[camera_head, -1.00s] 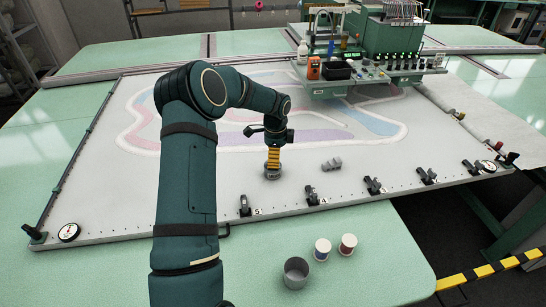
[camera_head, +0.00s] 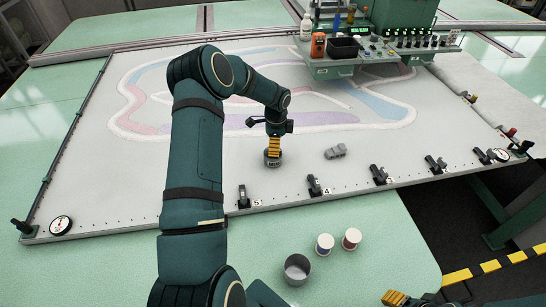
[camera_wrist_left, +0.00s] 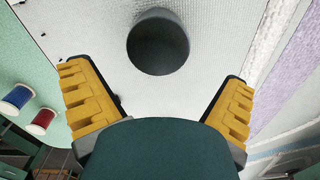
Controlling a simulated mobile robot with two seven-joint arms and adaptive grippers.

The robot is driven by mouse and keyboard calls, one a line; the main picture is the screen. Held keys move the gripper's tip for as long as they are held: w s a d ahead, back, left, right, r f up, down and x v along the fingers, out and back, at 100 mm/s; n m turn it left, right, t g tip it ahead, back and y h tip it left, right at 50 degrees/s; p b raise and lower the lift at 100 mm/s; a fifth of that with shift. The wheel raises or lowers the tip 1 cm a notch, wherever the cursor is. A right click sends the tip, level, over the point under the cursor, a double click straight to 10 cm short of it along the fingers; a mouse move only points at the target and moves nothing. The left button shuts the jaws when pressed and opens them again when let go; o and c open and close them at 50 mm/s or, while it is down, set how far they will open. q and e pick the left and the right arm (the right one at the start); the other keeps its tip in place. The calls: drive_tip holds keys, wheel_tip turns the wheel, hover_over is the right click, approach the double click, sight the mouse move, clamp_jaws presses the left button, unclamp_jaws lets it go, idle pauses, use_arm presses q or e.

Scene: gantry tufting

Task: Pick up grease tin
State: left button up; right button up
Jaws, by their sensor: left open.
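A small round grey tin (camera_head: 273,160), which I take for the grease tin, stands on the white cloth of the frame. My left gripper (camera_head: 273,146) points down right over it in the head view, its yellow fingers hiding part of the tin. In the left wrist view, the dark round tin (camera_wrist_left: 158,42) shows ahead of the open yellow fingers (camera_wrist_left: 160,100), with a gap on each side. I cannot tell how deep the fingers reach. A yellow piece of my right gripper (camera_head: 396,298) shows at the bottom edge; its jaws are cut off.
A grey ribbed part (camera_head: 335,151) lies right of the tin. Clamps (camera_head: 313,186) line the frame's near edge. A grey cup (camera_head: 297,268), a blue spool (camera_head: 324,244) and a red spool (camera_head: 351,239) stand on the green table. A green machine (camera_head: 385,45) stands behind.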

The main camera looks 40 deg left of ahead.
use_arm(q)
drive_tip(key=shift+s+a+f, duration=0.1)
drive_tip(key=shift+s+f, duration=0.05)
drive_tip(key=shift+f, duration=0.85)
drive_tip(key=shift+s+a+f, duration=0.1)
drive_tip(key=shift+a+f, duration=0.05)
drive_tip(key=shift+f, duration=0.85)
drive_tip(key=shift+s+a+f, duration=0.1)
drive_tip(key=shift+s+f, duration=0.05)
drive_tip(key=shift+f, duration=0.85)
drive_tip(key=c, duration=1.3)
